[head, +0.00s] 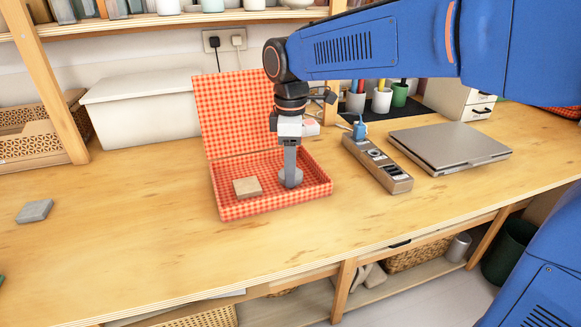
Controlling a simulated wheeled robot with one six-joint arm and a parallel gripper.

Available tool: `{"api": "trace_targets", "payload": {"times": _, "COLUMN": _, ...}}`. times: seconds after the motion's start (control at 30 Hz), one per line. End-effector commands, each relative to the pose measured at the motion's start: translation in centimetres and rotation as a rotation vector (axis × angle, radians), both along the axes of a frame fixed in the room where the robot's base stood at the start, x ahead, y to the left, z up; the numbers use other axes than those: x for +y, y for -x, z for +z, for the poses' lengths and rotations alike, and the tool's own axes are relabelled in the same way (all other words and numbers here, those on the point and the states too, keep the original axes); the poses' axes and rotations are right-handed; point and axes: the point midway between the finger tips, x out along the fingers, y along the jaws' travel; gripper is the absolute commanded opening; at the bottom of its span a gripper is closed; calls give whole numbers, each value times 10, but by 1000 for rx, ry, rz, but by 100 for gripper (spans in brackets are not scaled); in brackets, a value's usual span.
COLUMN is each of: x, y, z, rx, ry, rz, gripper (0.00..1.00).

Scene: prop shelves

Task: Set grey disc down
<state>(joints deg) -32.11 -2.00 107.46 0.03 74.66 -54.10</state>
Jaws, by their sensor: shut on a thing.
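My gripper (290,163) points straight down over the right half of an open red checkered box (248,209) on the wooden table. It is shut on a grey disc (291,178), which is inside the box walls. I cannot tell whether the disc touches the box floor. A light wooden square block (247,187) lies in the box to the left of the disc, apart from it. The box's lid (235,112) stands upright at the back.
A brown power strip (378,163) and a closed grey laptop (450,147) lie right of the box. A white bin (140,105) stands at the back left. A grey square block (35,211) lies far left. The table's left middle is clear.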

Motion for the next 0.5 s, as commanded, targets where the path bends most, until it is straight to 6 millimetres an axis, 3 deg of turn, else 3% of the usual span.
{"api": "trace_targets", "payload": {"times": 0.37, "x": 0, "y": 0, "z": -3, "rx": -1, "ry": -1, "rz": 0, "gripper": 22}}
{"api": "trace_targets", "payload": {"times": 0.4, "x": 0, "y": 0, "z": -3, "rx": -1, "ry": -1, "rz": 0, "gripper": 56}}
{"api": "trace_targets", "payload": {"times": 0.43, "x": 0, "y": 0, "z": -3, "rx": -1, "ry": -1, "rz": 0, "gripper": 64}}
{"api": "trace_targets", "payload": {"times": 0.5, "x": 0, "y": 0, "z": -3, "rx": -1, "ry": -1, "rz": 0, "gripper": 66}}
